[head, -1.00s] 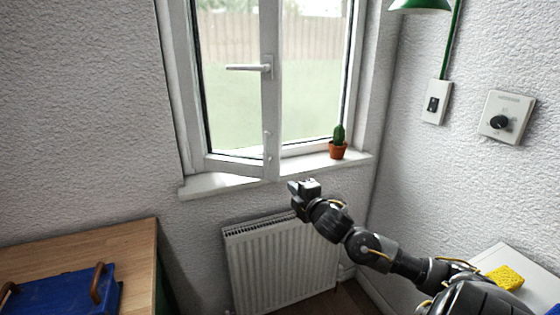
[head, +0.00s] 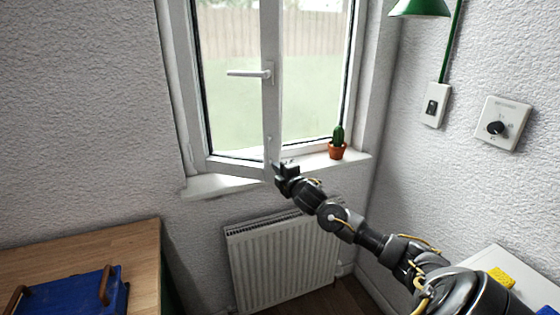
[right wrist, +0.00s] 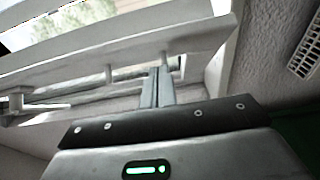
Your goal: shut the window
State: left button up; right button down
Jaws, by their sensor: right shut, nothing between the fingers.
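The window sash (head: 271,115) has a white frame and a white lever handle (head: 248,73) that lies level, pointing left. It stands ajar: its free right edge is swung into the room, over the white sill (head: 215,186). My right gripper (head: 280,169) is shut and empty, at the lower free corner of the sash. In the right wrist view its closed fingertips (right wrist: 157,88) are close to the white sash frame (right wrist: 125,58); I cannot tell if they touch. The handle shows at the left there (right wrist: 20,103). My left gripper is not in view.
A potted cactus (head: 337,147) stands on the sill, right of the gripper. A white radiator (head: 285,260) is below the window. A wooden table (head: 130,258) with a blue case (head: 75,298) is at lower left. A green lamp (head: 420,8) hangs at upper right.

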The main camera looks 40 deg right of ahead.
jog(key=shift+w+d+p, duration=0.15)
jog(key=shift+w+d, duration=0.15)
jog(key=shift+d, duration=0.25)
jog(key=shift+w+d+p, duration=0.15)
jog(key=shift+w+d, duration=0.1)
jog(key=shift+d, duration=0.25)
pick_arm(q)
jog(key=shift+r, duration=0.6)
